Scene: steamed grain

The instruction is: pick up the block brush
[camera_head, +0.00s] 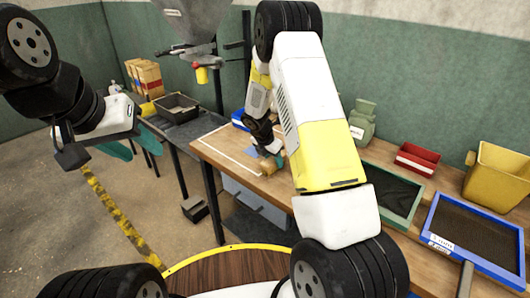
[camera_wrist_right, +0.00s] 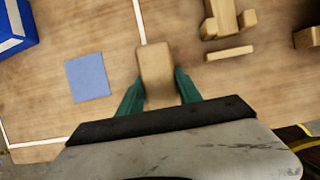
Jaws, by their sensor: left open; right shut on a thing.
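The block brush appears as a tan wooden block (camera_wrist_right: 156,68) between the teal fingers of my right gripper (camera_wrist_right: 158,88) in the right wrist view; its underside is hidden. My right gripper is shut on it. In the head view the right gripper (camera_head: 272,157) is low over the wooden table, and a small part of the block (camera_head: 268,168) shows there. I cannot tell whether the block touches the table. My left gripper (camera_head: 133,147) is open and empty, out over the floor at the left.
A blue square (camera_wrist_right: 88,78) lies on the wooden table (camera_head: 222,150), left of the block in the wrist view. Loose wooden pieces (camera_wrist_right: 229,54) lie to its right. A green-rimmed tray (camera_head: 408,215), red bin (camera_head: 417,158), yellow bin (camera_head: 497,178) and blue-framed sieve (camera_head: 432,222) stand rightward.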

